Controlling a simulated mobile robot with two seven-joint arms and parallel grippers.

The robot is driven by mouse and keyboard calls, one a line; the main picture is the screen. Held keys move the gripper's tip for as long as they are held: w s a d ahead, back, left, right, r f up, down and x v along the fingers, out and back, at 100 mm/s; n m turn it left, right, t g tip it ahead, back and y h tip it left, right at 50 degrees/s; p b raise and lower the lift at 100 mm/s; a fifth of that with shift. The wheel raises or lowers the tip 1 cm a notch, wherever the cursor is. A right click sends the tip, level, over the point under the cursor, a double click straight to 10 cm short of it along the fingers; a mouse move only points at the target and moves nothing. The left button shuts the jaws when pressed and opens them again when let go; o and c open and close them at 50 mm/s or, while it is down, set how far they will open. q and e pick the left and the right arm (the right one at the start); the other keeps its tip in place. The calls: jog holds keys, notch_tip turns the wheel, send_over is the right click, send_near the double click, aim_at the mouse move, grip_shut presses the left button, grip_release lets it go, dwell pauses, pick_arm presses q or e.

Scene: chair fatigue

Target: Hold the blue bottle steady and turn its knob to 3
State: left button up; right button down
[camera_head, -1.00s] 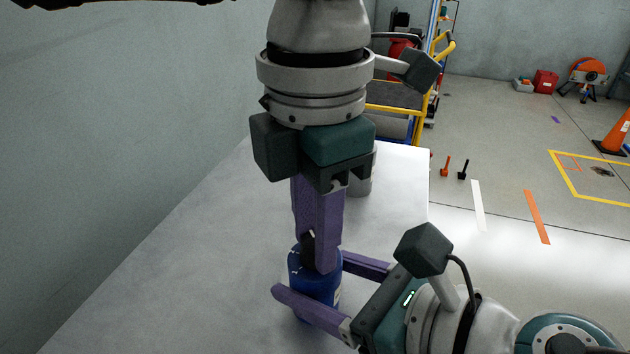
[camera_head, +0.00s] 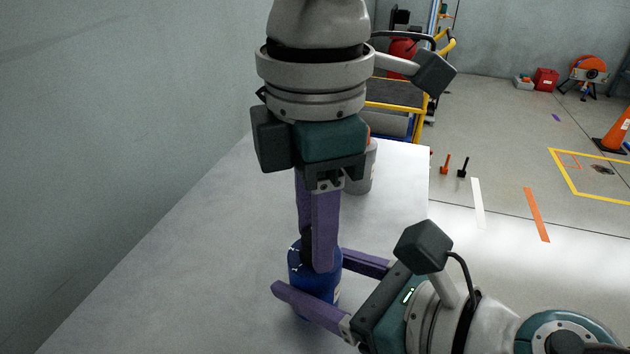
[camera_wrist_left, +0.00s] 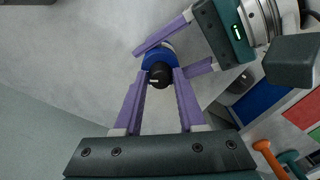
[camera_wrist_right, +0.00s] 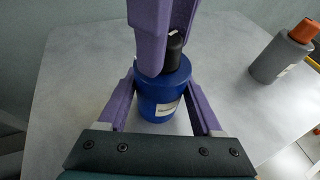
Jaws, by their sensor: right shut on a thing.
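The blue bottle (camera_head: 316,285) stands upright on the grey table. My right gripper (camera_head: 330,276) is shut on its body from the side; in the right wrist view the bottle (camera_wrist_right: 160,92) sits between the purple fingers, a white label facing me. The black knob (camera_wrist_left: 161,74) is on the bottle's top, with a pale mark on its left side. My left gripper (camera_wrist_left: 160,78) points down from above, open, one finger on each side of the knob; whether either touches it I cannot tell. Numbers are too small to read.
A grey bottle with an orange cap (camera_wrist_right: 285,52) stands farther along the table (camera_head: 200,250). A wall (camera_head: 120,90) runs along the left. The table between is clear. A yellow-railed cart (camera_head: 395,105) stands beyond it.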

pick_arm(q)
jog(key=o, duration=0.4)
jog(key=shift+c, duration=0.2)
notch_tip(320, 180, up, 12)
dwell(0.5)
pick_arm(e)
grip_release()
